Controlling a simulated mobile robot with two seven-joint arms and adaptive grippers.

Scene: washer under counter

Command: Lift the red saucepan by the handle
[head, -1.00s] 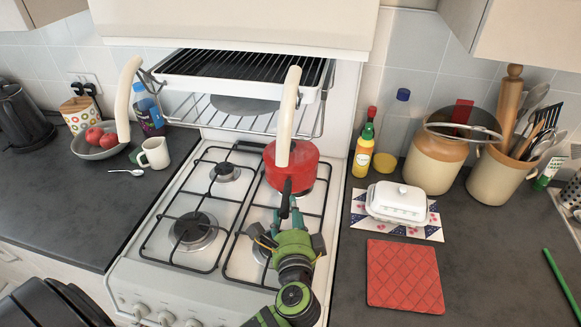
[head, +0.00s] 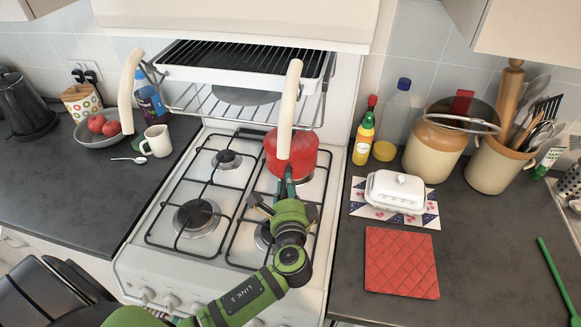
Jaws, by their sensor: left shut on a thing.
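The red saucepan (head: 308,152) stands level on the back right burner of the white gas stove (head: 140,268). My left gripper (head: 286,184) is at the pan's near side, shut on its dark handle. The gripper's fingers hide nearly all of the handle. A pale upright grill bar crosses in front of the pan and hides part of its left side. I see no gap showing under the pan. My right gripper is not in view.
The grill shelf (head: 240,62) sits above the pan, its pale bars (head: 289,105) close to it. Right counter: a white butter dish (head: 396,190), red quilted mat (head: 400,264), bottles, crocks. Left counter: a fruit bowl (head: 98,138) and mug (head: 158,140). The front burners are empty.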

